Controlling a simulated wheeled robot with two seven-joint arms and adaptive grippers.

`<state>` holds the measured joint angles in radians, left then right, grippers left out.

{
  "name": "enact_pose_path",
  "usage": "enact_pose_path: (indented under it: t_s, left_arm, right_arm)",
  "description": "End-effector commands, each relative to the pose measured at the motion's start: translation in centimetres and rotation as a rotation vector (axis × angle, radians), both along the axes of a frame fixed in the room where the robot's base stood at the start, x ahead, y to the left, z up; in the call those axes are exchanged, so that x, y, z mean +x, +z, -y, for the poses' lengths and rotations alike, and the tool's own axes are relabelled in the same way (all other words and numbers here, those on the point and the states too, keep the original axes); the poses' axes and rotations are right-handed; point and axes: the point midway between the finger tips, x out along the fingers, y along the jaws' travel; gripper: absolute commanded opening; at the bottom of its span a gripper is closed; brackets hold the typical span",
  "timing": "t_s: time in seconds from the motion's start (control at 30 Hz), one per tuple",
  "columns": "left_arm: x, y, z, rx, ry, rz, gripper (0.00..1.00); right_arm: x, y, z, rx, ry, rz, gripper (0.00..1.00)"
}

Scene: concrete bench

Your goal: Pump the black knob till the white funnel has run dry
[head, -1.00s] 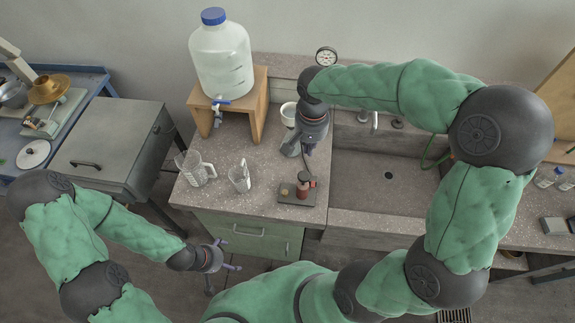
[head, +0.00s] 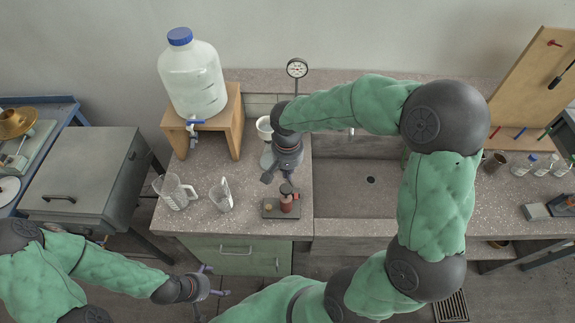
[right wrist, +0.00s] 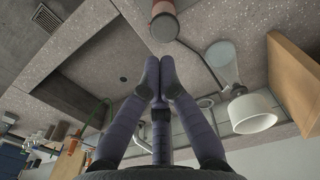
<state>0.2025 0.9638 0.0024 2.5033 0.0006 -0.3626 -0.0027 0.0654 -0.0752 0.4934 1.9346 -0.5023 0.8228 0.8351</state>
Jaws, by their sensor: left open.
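The black knob (head: 286,189) tops a small red pump (head: 288,204) on a dark plate at the counter's front. In the head view my right gripper (head: 276,178) hangs just above and left of the knob. The right wrist view shows its fingertips (right wrist: 160,62) together with nothing visible between them, and the reddish pump (right wrist: 163,10) beyond, apart from them. The white funnel (head: 264,127) stands behind my right gripper; it also shows in the right wrist view (right wrist: 250,113). Its contents are hidden. My left gripper (head: 218,282) is open and empty in front of the counter.
A large blue-capped jug (head: 195,85) sits on a wooden stand (head: 232,115) at the back left. Two clear jugs (head: 172,192) stand at the counter's front left. A sink (head: 350,190) lies right of the pump. A round gauge (head: 297,68) is at the back.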

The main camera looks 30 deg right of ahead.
Motion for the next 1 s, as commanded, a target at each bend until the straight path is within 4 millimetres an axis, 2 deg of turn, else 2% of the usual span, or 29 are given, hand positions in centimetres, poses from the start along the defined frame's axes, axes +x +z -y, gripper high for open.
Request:
enact_pose_path:
  t_s: [0.03, 0.2, 0.4, 0.6, 1.0]
  left_arm:
    - [0.0, -0.3, 0.0, 0.000, 0.000, 0.000, 1.00]
    - [0.0, -0.7, 0.0, 0.000, 0.000, 0.000, 1.00]
    - [0.0, -1.1, 0.0, 0.000, 0.000, 0.000, 1.00]
    - [0.0, -1.2, 0.0, 0.000, 0.000, 0.000, 1.00]
    - [0.0, -1.4, 0.0, 0.000, 0.000, 0.000, 1.00]
  right_arm:
    - [-0.1, -1.3, 0.0, 0.001, 0.000, -0.005, 0.00]
    - [-0.1, -4.2, 0.0, 0.001, 0.000, -0.004, 0.00]
    - [0.0, -6.5, 0.0, 0.001, 0.000, -0.002, 0.00]
    - [0.0, -7.3, 0.1, 0.001, 0.000, -0.001, 0.00]
    - [0.0, -7.5, 0.1, 0.001, 0.000, 0.001, 0.00]
